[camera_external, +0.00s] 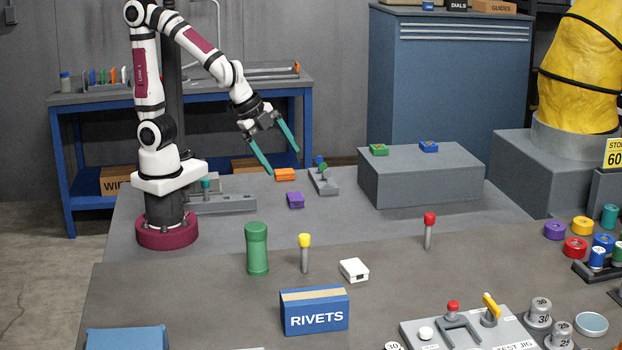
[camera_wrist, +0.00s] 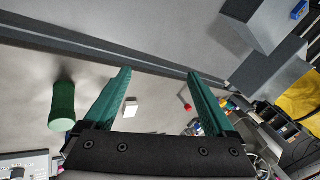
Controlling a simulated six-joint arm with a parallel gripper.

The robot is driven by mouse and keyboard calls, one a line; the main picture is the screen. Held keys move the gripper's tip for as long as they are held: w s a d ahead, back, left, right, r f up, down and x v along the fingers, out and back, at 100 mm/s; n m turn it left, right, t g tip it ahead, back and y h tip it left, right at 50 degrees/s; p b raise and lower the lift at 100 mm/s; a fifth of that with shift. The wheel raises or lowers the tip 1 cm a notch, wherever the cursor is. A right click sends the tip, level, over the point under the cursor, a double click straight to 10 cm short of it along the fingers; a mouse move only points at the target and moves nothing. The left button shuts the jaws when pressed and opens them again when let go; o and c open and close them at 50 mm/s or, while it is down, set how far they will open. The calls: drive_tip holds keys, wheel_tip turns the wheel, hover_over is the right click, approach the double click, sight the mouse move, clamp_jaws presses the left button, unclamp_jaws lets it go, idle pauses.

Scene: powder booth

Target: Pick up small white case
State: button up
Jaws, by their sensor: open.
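The small white case (camera_external: 354,270) lies on the front grey table, right of the yellow-topped peg and behind the RIVETS box. It also shows in the wrist view (camera_wrist: 131,109) as a small pale block between my fingers, some distance beyond them. My gripper (camera_external: 284,161) has teal fingers spread wide and empty. It is high above the rear grey surface, behind and left of the case, and apart from it. In the wrist view my gripper (camera_wrist: 160,75) also shows both fingers open with nothing between the tips.
A green cylinder (camera_external: 257,249) and a yellow-topped peg (camera_external: 304,254) stand left of the case. A red-topped peg (camera_external: 429,231) stands to its right. The RIVETS box (camera_external: 315,311) is in front. A grey block (camera_external: 425,178) with small parts stands behind. The table around the case is bare.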

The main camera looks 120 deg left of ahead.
drive_tip(key=w+a+f+t, duration=0.2)
drive_tip(key=w+a, duration=0.3)
drive_tip(key=w, duration=0.3)
drive_tip(key=m+t+h, duration=0.3)
drive_tip(key=t+h, duration=0.2)
drive_tip(key=h, duration=0.7)
approach(349, 260)
drive_tip(key=x, duration=0.9)
drive_tip(key=shift+w+f, duration=0.2)
drive_tip(key=shift+f, duration=0.15)
clamp_jaws()
drive_tip(key=shift+r, duration=0.1)
